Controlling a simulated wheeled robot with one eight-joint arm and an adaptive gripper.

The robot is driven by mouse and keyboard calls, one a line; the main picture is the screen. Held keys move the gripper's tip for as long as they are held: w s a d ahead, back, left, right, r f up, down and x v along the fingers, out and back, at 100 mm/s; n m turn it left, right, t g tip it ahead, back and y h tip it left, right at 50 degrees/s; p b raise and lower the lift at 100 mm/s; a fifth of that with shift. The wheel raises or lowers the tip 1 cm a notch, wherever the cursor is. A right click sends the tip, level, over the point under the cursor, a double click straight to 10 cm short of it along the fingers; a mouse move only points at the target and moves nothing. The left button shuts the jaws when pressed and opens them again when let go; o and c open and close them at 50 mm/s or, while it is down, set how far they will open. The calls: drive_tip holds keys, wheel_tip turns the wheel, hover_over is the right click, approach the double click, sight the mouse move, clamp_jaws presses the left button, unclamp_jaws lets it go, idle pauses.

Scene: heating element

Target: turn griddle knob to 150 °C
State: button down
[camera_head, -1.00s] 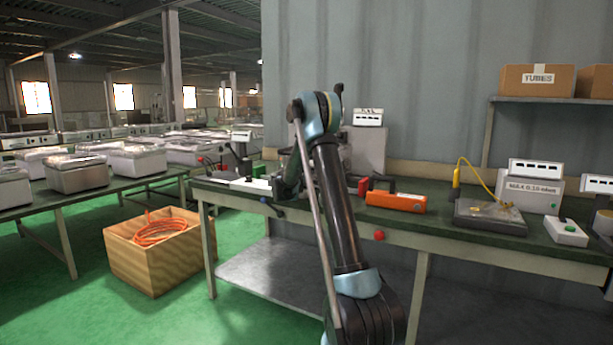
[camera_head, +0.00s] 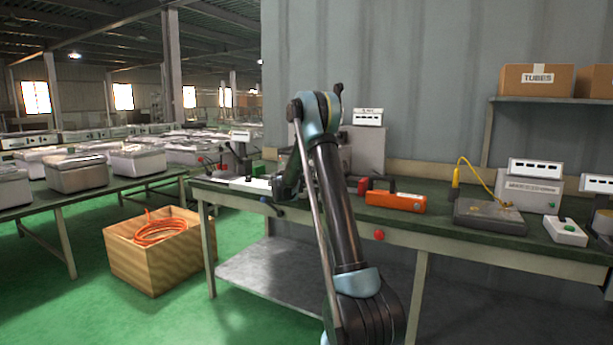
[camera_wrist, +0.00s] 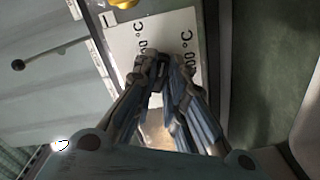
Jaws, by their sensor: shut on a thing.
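In the wrist view, a white control panel (camera_wrist: 122,38) carries dark temperature markings with "°C" on both sides of my gripper (camera_wrist: 164,70). The leading digits are partly covered. My gripper's fingers are drawn together over the panel, shut on the griddle knob, which they almost wholly hide. I cannot read the knob's pointer or its setting. In the head view my arm reaches over the left part of the workbench, and the gripper (camera_head: 282,200) is small and dark there.
A yellow part (camera_wrist: 122,3) sits at the panel's top edge in the wrist view. A dark-tipped lever (camera_wrist: 18,64) lies to the left. On the workbench (camera_head: 450,226) are an orange box (camera_head: 395,201) and a flat hotplate (camera_head: 490,216). A wooden crate (camera_head: 150,262) stands on the floor.

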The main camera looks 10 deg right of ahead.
drive_tip(key=shift+d+f+m, duration=0.1)
drive_tip(key=shift+m, duration=0.3)
drive_tip(key=c, duration=1.6)
unclamp_jaws()
drive_tip(key=shift+f, duration=0.1)
drive_tip(key=shift+c, duration=0.2)
drive_tip(key=v, duration=1.2)
drive_tip(key=shift+w, duration=0.1)
